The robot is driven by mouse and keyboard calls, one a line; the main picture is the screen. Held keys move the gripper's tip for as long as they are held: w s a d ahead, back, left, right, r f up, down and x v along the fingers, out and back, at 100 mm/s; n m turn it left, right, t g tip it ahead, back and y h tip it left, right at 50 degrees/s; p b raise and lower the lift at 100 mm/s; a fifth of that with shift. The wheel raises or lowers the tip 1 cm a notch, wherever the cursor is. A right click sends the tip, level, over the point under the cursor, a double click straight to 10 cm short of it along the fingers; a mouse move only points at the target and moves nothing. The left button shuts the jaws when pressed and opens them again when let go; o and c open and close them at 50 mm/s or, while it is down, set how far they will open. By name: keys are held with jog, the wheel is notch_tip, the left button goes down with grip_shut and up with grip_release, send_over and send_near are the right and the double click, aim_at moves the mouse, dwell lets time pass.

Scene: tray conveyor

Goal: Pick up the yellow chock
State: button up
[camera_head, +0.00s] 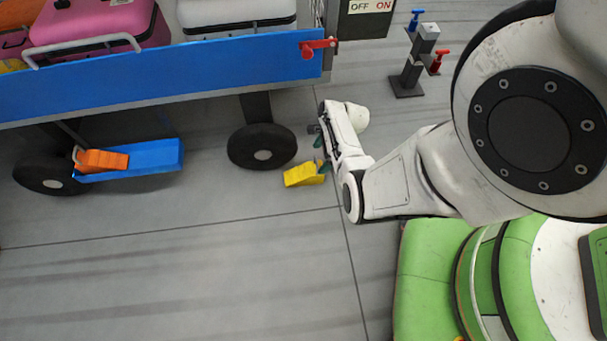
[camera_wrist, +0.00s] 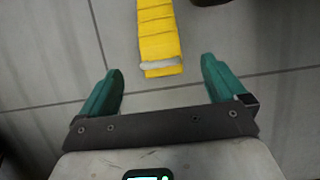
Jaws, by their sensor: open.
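The yellow chock (camera_head: 303,175) lies on the grey floor, a little in front of and to the right of the cart's right wheel. In the wrist view the chock (camera_wrist: 159,36) is at top centre, its near end just beyond the gap between the fingers. My gripper (camera_wrist: 162,80) is open and empty, with green fingers on either side of that gap. In the head view my gripper (camera_head: 321,156) is right at the chock's upper right edge. I cannot tell there whether it touches the chock.
A blue cart (camera_head: 200,65) carries suitcases (camera_head: 100,25). Its black wheel (camera_head: 262,146) stands close to the chock. A post with levers (camera_head: 411,70) stands at the top right. The floor in front is clear.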

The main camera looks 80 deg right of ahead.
aim_at(310, 169)
jog(key=b+x, duration=0.5)
jog(key=x, duration=0.3)
jog(key=shift+r, duration=0.1)
grip_shut()
dwell(0.9)
